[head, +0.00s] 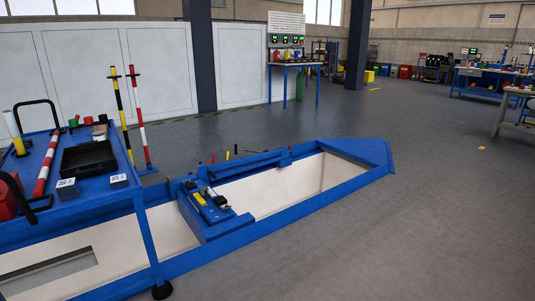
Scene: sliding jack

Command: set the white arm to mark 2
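A blue sliding jack carriage (213,214) sits across a long blue-framed pit. On its top are small yellow, white and black parts, too small to tell apart. A short white rod (12,125) with a yellow lower end (20,147) leans at the far left on a blue cart. I cannot tell whether this rod or a small part on the carriage is the white arm. No numbered mark can be read. Neither of my grippers shows in the head view.
The blue cart (100,188) at left carries a black tray (88,159) and a red-white bar (46,165). A black-yellow post (121,115) and a red-white post (139,120) stand behind it. The grey floor (400,225) at right is clear.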

